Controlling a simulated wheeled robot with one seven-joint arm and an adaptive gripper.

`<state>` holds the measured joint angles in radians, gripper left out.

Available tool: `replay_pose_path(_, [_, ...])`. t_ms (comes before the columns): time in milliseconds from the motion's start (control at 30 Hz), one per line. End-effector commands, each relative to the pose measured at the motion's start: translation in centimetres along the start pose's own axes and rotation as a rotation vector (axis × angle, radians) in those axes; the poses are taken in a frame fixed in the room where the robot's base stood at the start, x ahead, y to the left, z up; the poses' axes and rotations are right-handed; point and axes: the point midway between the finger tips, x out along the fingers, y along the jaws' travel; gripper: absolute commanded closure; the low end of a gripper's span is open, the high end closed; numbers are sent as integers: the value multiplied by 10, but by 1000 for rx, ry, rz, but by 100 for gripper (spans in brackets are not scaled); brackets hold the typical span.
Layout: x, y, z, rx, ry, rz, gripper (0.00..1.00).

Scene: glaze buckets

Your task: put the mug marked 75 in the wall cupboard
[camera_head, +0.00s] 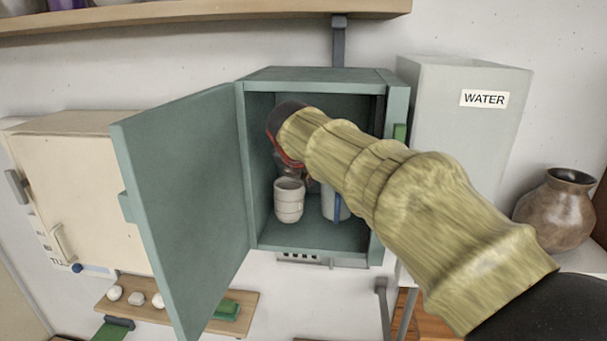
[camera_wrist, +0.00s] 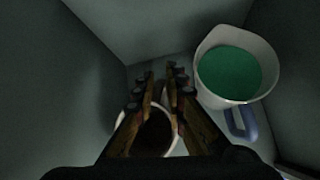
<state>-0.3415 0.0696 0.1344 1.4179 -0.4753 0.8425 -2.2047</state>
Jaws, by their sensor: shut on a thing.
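The wall cupboard (camera_head: 314,74) is teal, with its door (camera_head: 185,195) swung open to the left. My gripper (camera_wrist: 161,78) is inside it, shut on a pale ridged mug (camera_head: 289,201). That mug is upright at or just above the cupboard floor. In the wrist view the held mug's pale rim (camera_wrist: 124,113) and dark inside show between and below the fingers. No number 75 is readable on it. A second pale mug (camera_head: 329,203) with a blue handle stands at its right; its green inside shows in the wrist view (camera_wrist: 228,73). My arm hides part of the cupboard's right side.
The open door stands left of the opening. A tall grey bin labelled WATER (camera_head: 470,140) and a brown vase (camera_head: 556,210) are to the right. A cream cabinet (camera_head: 85,190) is at the left. A small shelf (camera_head: 180,308) is below, a long wooden shelf (camera_head: 200,14) above.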

Motion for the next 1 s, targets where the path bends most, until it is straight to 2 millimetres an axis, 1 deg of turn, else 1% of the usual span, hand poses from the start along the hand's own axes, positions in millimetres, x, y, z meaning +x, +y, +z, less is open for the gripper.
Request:
replay_pose_path(33, [5, 2, 8, 1, 0, -1, 100])
replay_pose_path(133, [17, 5, 20, 2, 1, -2, 100])
replay_pose_path(233, [25, 2, 9, -1, 1, -1, 100])
replay_pose_path(567, [29, 2, 5, 1, 0, 1, 100])
replay_pose_path(600, [30, 1, 4, 0, 1, 0, 86])
replay_pose_path(900, [29, 1, 5, 0, 1, 0, 69])
replay_pose_path(1000, [29, 1, 5, 0, 1, 0, 69])
